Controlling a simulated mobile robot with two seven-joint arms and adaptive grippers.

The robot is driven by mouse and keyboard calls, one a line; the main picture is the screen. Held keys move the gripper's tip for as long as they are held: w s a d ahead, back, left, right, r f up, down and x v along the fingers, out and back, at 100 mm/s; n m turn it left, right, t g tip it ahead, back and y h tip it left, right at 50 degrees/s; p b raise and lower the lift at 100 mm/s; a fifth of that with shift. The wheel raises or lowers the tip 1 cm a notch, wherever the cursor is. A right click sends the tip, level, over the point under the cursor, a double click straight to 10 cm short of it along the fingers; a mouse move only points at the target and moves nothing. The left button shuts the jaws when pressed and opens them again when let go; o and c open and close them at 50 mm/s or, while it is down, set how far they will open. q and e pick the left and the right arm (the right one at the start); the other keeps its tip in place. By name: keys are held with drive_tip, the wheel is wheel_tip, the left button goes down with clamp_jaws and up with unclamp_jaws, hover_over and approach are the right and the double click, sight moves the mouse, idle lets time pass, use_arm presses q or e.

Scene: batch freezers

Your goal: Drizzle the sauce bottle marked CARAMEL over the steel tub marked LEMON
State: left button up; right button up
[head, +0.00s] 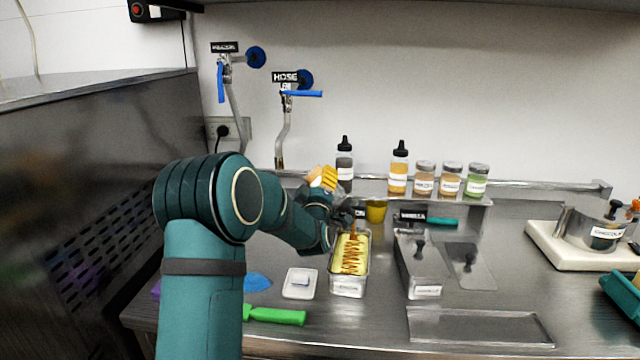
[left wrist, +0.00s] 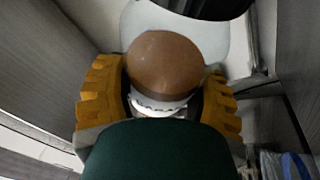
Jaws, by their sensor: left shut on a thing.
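My left gripper (head: 324,178) is shut on a sauce bottle (left wrist: 166,68) with brown contents and a white band. In the left wrist view its rounded brown end sits between the yellow fingers (left wrist: 165,98). The bottle is tipped over the steel tub (head: 348,287), and most of it is hidden by the gripper in the head view. The tub holds a yellow filling with a brown zigzag of sauce (head: 351,258) along it. The labels on bottle and tub are not readable here. Part of my right arm shows at the right edge; its fingertips are not clearly visible.
A lidded tub (head: 425,272) stands right of the open one. Two sauce bottles (head: 398,172) and several jars (head: 451,181) line the back shelf. A white dish (head: 299,284) and a green-handled tool (head: 275,315) lie left. A pot (head: 590,230) stands at right.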

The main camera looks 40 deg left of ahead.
sight(321, 168)
idle(0.4)
use_arm(q)
drive_tip(key=n+g, duration=0.1)
drive_tip(key=n, duration=0.3)
drive_tip(key=shift+n+g, duration=0.4)
drive_tip(key=shift+r+n+g, duration=0.4)
drive_tip(key=shift+r+n, duration=0.25)
drive_tip(key=shift+n, duration=0.45)
drive_tip(key=shift+r+n+g, duration=0.4)
drive_tip(key=shift+r+n, duration=0.25)
drive_tip(key=shift+n, duration=0.45)
drive_tip(key=shift+r+n+g+h+p, duration=0.4)
drive_tip(key=shift+r+n+h+p, duration=0.3)
drive_tip(key=shift+r+n, duration=0.8)
drive_tip(key=shift+n, duration=0.5)
